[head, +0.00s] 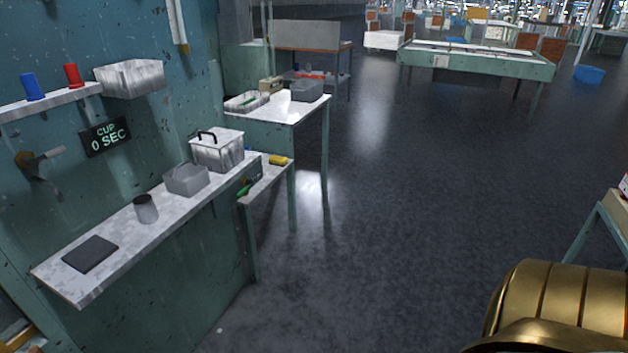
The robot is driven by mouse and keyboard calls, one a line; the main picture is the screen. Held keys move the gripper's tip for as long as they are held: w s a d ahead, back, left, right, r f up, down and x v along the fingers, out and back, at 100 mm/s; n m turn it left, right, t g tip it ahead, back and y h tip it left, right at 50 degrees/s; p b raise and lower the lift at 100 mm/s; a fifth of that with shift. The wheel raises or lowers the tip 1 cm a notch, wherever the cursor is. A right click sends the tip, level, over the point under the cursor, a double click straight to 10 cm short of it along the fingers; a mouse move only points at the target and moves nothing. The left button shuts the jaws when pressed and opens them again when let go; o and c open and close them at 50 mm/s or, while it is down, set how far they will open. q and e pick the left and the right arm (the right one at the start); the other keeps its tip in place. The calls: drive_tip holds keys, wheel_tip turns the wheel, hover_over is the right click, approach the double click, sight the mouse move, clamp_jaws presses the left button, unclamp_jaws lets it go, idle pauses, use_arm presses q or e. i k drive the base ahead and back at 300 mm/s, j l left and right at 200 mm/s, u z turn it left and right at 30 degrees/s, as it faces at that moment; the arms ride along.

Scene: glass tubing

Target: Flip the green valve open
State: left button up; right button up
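A small green handle (244,190), which looks like the green valve, is at the right end of the wall bench, by the side of a lower narrow shelf. It is small in the head view, and I cannot tell whether it is open or closed. Neither of my grippers shows. A gold rounded part of my own body fills the bottom right corner, far from the green handle.
The wall bench (112,262) holds a black pad (90,254), a grey cup (145,208), a grey bin (186,179) and a lidded box (217,150). A yellow item (278,160) lies on the narrow shelf. The dark floor (400,200) right of it is clear.

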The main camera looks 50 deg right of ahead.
sight(250, 183)
drive_tip(key=z, duration=1)
drive_tip(key=i+l, duration=0.2)
drive_tip(key=l, duration=0.2)
drive_tip(key=i+l, duration=0.2)
drive_tip(key=l, duration=0.15)
drive_tip(key=i+l, duration=0.25)
drive_tip(key=l, duration=0.15)
drive_tip(key=i+l, duration=0.2)
drive_tip(key=l, duration=0.15)
drive_tip(key=i+l, duration=0.2)
drive_tip(key=l, duration=0.2)
drive_tip(key=i+l, duration=0.2)
drive_tip(key=l, duration=0.2)
